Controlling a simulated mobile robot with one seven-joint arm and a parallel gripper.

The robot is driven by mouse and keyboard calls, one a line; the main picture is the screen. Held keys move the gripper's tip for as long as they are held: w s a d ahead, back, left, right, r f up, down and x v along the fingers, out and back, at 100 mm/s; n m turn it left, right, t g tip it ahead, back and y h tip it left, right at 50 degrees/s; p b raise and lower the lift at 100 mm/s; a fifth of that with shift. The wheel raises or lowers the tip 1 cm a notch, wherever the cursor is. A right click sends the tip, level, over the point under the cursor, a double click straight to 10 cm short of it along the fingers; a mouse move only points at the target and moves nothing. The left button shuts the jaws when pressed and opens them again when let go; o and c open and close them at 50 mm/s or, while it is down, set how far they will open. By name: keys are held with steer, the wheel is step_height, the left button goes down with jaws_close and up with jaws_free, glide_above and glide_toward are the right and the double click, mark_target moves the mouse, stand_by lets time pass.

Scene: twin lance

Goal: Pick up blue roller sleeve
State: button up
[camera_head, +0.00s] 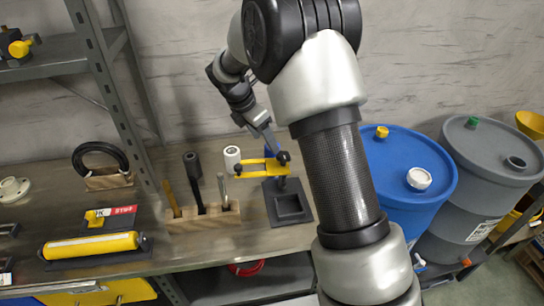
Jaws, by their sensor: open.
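A small blue piece (270,152), which looks like the blue roller sleeve, shows only in part behind the end of my arm. The fingers overlap the blue piece in this view. I cannot tell whether they are around it, touching it or in front of it. Most of the blue piece is hidden.
A wooden block (203,219) holds several tools left of the stand. A white roller (232,158) stands close to my gripper's left. A yellow roller (93,246) lies on the bench at left. Blue (408,178) and grey (478,185) drums stand at right.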

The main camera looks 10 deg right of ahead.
mark_target(272, 155)
steer(key=shift+w+d+x, duration=0.1)
steer(key=shift+w+x, duration=0.05)
steer(key=shift+x, duration=1.55)
steer(key=shift+w+d+x, duration=0.1)
steer(key=shift+w+x, duration=0.05)
steer(key=shift+x, duration=1.55)
steer(key=shift+r, duration=0.2)
steer(key=c, duration=1.2)
